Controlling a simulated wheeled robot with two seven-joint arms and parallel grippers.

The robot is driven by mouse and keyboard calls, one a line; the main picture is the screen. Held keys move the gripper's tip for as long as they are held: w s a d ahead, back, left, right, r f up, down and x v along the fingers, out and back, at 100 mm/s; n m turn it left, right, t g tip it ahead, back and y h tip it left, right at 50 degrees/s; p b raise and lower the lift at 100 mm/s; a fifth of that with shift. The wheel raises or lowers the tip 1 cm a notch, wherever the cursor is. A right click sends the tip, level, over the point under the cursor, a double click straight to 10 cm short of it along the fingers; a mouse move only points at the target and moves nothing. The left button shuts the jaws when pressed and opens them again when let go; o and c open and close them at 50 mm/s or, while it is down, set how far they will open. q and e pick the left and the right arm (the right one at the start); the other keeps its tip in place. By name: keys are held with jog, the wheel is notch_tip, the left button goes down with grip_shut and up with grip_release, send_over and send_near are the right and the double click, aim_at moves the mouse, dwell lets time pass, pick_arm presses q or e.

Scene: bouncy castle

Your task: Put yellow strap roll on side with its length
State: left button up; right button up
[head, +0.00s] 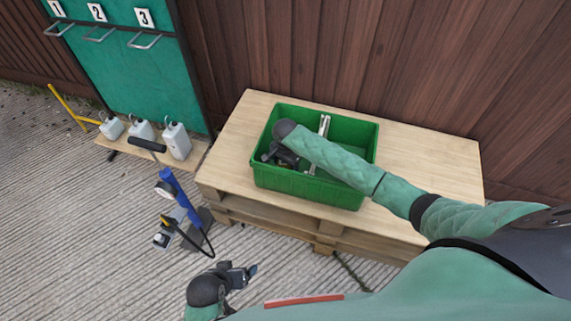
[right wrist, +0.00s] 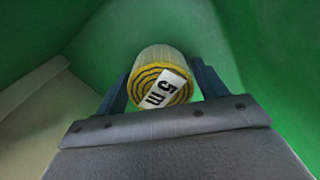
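The yellow strap roll (right wrist: 162,80) shows in the right wrist view with its spiral end facing the camera and a white "5 m" label across that end. It sits between the two fingers of my right gripper (right wrist: 160,88); I cannot tell whether both fingers press on it. In the head view my right gripper (head: 283,160) is down inside the green crate (head: 315,188) at its left side, and the roll is hidden there. My left gripper (head: 250,271) is low in front of the pallet table, away from the crate; its finger opening is unclear.
The crate stands on a wooden pallet table (head: 430,165) against a plank wall. A pale bar (head: 323,126) lies in the crate. White jugs (head: 177,140) stand below a green board with hooks numbered 1 to 3. A blue pump (head: 180,190) stands left of the table. The table's right part is clear.

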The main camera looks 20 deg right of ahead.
jog(key=shift+o, duration=0.6)
notch_tip(320, 180, up, 11)
jog(key=shift+f, duration=0.1)
jog(key=shift+r, duration=0.75)
